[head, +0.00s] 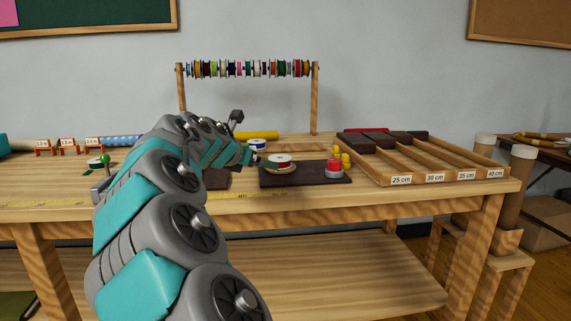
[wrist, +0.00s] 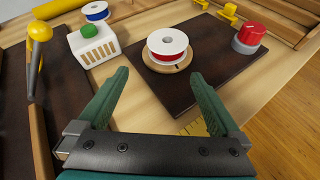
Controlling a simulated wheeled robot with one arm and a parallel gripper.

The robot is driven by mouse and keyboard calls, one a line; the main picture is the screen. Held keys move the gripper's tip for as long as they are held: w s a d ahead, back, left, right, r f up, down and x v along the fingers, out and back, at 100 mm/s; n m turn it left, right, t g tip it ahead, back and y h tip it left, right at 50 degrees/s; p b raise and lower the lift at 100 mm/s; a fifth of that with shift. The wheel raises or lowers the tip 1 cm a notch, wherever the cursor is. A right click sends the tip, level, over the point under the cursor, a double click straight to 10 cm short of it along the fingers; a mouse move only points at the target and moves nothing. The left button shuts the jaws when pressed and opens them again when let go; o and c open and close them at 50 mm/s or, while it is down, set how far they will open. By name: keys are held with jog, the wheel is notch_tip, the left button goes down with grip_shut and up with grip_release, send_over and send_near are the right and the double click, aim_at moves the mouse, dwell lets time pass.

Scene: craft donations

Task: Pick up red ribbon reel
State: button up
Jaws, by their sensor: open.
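The red ribbon reel (wrist: 167,47) has white flanges and a red band of ribbon. It rests on a round wooden disc (wrist: 168,63) on a dark brown mat (wrist: 205,81). It also shows in the head view (head: 280,161), just right of my gripper. My gripper (wrist: 163,98) is open and empty, with its two green fingers apart. In the wrist view the reel lies ahead of the fingertips, roughly between them, and is not touched. In the head view my arm hides part of the bench, and the fingers (head: 256,160) are small.
A red-topped knob (wrist: 249,37) stands on the mat's right side. A white box with a green button (wrist: 92,43) and a blue reel (wrist: 96,11) are to the left. A rack of reels (head: 248,69) stands behind. Wooden slots (head: 432,167) lie right.

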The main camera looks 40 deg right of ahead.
aim_at(278, 159)
jog(key=d, duration=0.2)
jog(key=d+n+h, duration=0.1)
jog(key=shift+w+d+f, duration=0.15)
jog(key=shift+w+d, duration=0.2)
jog(key=shift+w, duration=0.05)
jog(key=x, duration=0.5)
jog(key=shift+s+d, duration=0.1)
jog(key=shift+d, duration=0.1)
jog(key=shift+d+f, duration=0.1)
jog(key=shift+d, duration=0.3)
jog(key=c, duration=1.2)
jog(key=shift+w+r, duration=0.2)
jog(key=shift+w, duration=0.05)
